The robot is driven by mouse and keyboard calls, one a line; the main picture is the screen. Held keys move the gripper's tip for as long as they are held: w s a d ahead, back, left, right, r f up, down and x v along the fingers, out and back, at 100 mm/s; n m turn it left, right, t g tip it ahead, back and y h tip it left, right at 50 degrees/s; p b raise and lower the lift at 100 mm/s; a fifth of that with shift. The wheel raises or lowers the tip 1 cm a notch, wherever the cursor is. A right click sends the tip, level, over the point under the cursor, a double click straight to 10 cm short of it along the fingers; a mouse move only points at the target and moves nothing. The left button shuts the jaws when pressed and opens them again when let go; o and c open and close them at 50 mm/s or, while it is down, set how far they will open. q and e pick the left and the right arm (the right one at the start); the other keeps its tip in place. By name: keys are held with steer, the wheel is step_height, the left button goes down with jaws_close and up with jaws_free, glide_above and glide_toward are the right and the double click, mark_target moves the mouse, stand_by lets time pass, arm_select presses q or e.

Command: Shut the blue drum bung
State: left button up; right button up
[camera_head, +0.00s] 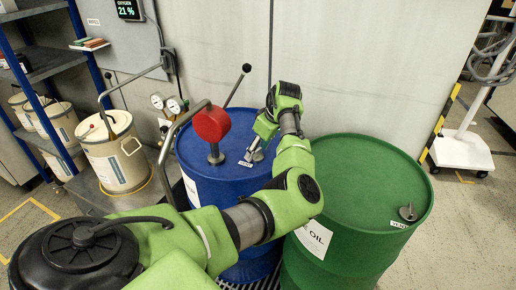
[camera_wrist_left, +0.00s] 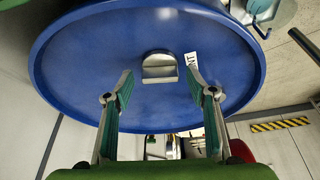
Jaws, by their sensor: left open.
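The blue drum (camera_head: 190,150) stands in the middle of the head view, and its lid (camera_wrist_left: 95,70) fills much of the left wrist view. The bung (camera_wrist_left: 159,68) is a small metal piece with a raised flap on the lid, beside a white label (camera_wrist_left: 192,66). My left gripper (camera_head: 254,150) is low over the drum's lid. In the left wrist view its two fingers (camera_wrist_left: 158,82) are open and spread to either side of the bung, apart from it. In the head view the gripper largely hides the bung; its exact flap angle is unclear.
A red hand pump (camera_head: 211,124) with a lever stands on the blue drum, left of my gripper. A green drum (camera_head: 365,165) with its own metal bung (camera_head: 408,212) stands at the right. Cream canisters (camera_head: 115,160) and shelves are at the left, a wall behind.

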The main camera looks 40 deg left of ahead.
arm_select(q)
steer(key=c, duration=1.1)
steer(key=shift+s+r+m+p, duration=0.15)
steer(key=shift+m+p, duration=0.15)
steer(key=shift+p, duration=0.3)
steer(key=m+t+p, duration=0.1)
steer(key=m+p, duration=0.3)
steer(key=p, duration=0.2)
steer(key=m+t+h+p, duration=0.1)
steer(key=m+t+p, duration=0.1)
steer(key=m+p, duration=0.3)
steer(key=shift+s+a+r+p, duration=0.15)
steer(key=shift+s+p, duration=0.05)
steer(key=shift+p, duration=0.5)
steer(key=m, duration=0.1)
steer(key=m+t+h+p, duration=0.1)
steer(key=shift+a+f+m, duration=0.1)
steer(key=shift+f+m, duration=0.1)
steer(key=shift+m, duration=0.1)
steer(key=shift+m+t+h+p, duration=0.3)
steer(key=shift+m+h, duration=0.3)
steer(key=shift+m, duration=0.7)
arm_select(e)
step_height(320, 180, up, 15)
arm_select(q)
steer(key=shift+f, duration=0.1)
arm_select(e)
steer(key=shift+r, duration=0.1)
